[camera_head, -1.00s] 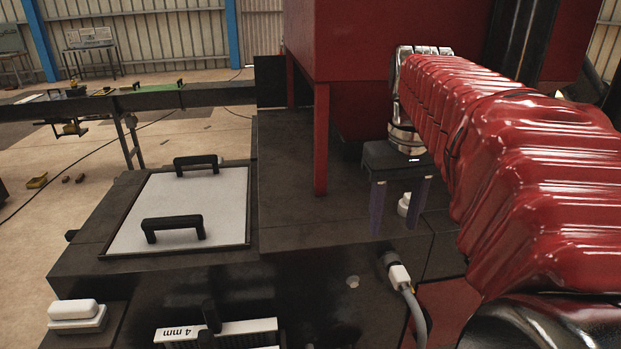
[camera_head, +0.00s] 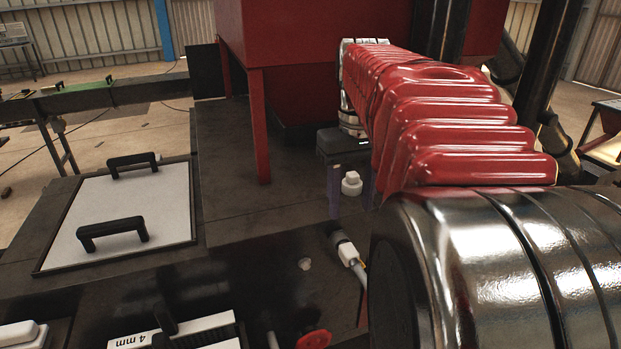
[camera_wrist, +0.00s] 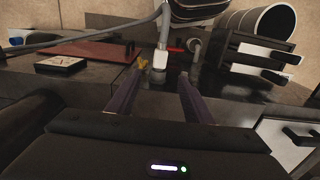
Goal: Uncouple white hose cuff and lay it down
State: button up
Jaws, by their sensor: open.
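The white hose cuff (camera_head: 349,254) sits against a dark round coupling (camera_head: 338,237) at the front edge of the dark machine bed, with a grey hose (camera_head: 362,284) running down from it. In the wrist view the cuff (camera_wrist: 160,59) appears in line with the gap between my fingers, beyond the fingertips. My gripper (camera_head: 351,208) is open, its two purple fingers pointing down, behind the cuff in the head view. The fingers also show in the wrist view (camera_wrist: 158,76), with nothing clearly held. A white capped piece (camera_head: 351,183) shows between them; its distance is unclear.
A pale panel (camera_head: 130,205) with two black handles lies left on the bed. The red press frame (camera_head: 258,125) stands close left of my arm.

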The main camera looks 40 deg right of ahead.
aim_at(347, 247)
notch_tip(347, 247, down, 11)
jog(key=shift+r, duration=0.15)
dwell(0.4)
grip_shut()
dwell(0.9)
